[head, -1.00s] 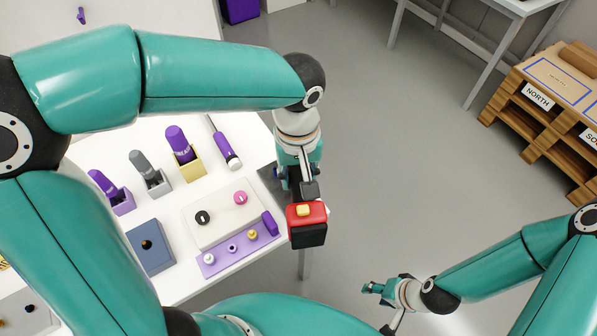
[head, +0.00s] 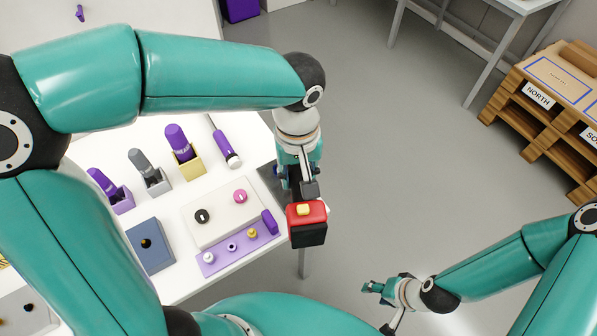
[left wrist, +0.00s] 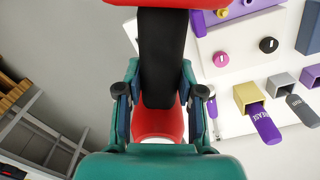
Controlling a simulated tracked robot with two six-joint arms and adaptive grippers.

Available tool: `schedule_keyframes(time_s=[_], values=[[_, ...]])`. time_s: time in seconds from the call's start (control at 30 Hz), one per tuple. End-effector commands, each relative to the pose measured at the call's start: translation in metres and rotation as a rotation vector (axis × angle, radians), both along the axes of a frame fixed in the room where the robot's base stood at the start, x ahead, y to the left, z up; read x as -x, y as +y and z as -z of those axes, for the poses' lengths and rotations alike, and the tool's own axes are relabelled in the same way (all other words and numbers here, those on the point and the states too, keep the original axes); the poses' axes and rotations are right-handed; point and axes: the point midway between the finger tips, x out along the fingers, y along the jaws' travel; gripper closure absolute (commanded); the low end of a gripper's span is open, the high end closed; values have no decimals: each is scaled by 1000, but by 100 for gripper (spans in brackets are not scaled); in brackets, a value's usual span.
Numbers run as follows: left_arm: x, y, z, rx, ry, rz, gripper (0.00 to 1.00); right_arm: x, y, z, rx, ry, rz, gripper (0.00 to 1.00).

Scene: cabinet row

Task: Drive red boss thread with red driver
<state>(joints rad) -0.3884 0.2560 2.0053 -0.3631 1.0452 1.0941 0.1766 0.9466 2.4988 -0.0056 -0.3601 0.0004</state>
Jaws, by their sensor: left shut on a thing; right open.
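My left gripper (head: 309,187) is shut on the red driver (head: 307,220), a red and black tool with a yellow button on top. It holds the tool up, over or just past the white table's right edge. In the left wrist view, the driver's black grip (left wrist: 162,60) runs between the fingers of my left gripper (left wrist: 160,92), with red parts above and below. My right gripper (head: 376,288) is open and empty, low over the floor. I cannot make out a red boss; the driver and my arm hide part of the table.
A purple strip (head: 221,262) with several small bosses lies beside a white panel (head: 211,228) with black and pink knobs. A blue block (head: 151,257) is left of it. Bottles in holders and a purple screwdriver (head: 226,147) are behind. A wooden rack (head: 548,110) stands far right. Open floor lies between.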

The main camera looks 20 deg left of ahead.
Motion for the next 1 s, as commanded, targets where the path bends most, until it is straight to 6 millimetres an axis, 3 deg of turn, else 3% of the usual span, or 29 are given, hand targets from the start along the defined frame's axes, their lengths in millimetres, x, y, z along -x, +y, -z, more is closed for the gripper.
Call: schedule_keyframes(time_s=[1.0], values=[[0,0,10,0,-1,-1,100,0,0,10,0,0,0,50]])
